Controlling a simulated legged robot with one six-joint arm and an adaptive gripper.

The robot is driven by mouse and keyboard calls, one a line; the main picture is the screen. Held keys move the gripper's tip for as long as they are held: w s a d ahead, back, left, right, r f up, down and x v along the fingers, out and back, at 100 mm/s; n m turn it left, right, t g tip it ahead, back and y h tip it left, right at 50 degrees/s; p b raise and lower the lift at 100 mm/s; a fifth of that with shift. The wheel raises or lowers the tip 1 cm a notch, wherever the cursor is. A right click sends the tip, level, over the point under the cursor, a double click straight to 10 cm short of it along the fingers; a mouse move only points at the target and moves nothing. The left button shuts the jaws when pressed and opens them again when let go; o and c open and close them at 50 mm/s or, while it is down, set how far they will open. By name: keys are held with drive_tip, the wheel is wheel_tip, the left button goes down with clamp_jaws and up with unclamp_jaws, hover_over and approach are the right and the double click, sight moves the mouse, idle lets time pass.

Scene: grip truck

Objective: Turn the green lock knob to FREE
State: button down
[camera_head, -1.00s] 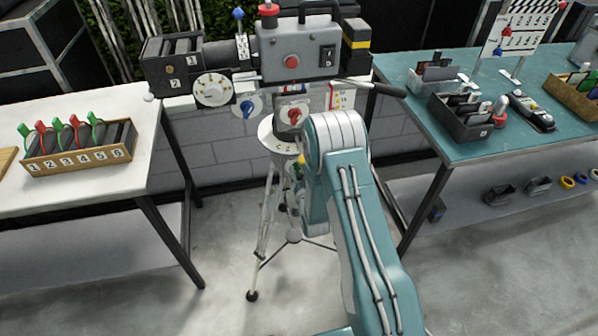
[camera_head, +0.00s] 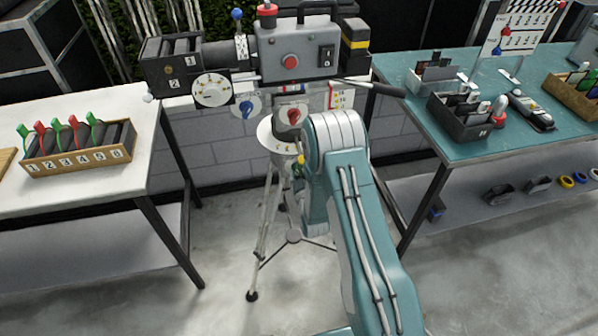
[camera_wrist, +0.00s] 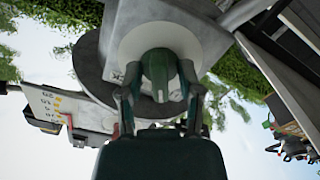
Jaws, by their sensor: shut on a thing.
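The green lock knob (camera_wrist: 160,70) shows in the wrist view, in front of a pale round plate (camera_wrist: 205,40). The fingers of my gripper (camera_wrist: 160,98) stand on both sides of the knob and are shut on it. The markings on the plate are mostly hidden, so I cannot read the knob's setting. In the head view my arm hides the green knob and my gripper. The camera (camera_head: 295,50) stands on a tripod (camera_head: 268,220) there.
A red knob (camera_head: 293,115) and a blue knob (camera_head: 246,108) sit below the camera body. A handle (camera_head: 375,87) juts out to the right. A white table (camera_head: 70,185) stands left and a teal table (camera_head: 440,80) right, with floor between.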

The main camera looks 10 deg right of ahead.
drive_tip(key=shift+a+r+n, duration=0.1)
drive_tip(key=shift+n, duration=0.2)
drive_tip(key=c, duration=0.6)
unclamp_jaws()
drive_tip(key=shift+c, duration=0.2)
drive_tip(key=s, duration=1.2)
drive_tip(key=shift+w, duration=0.1)
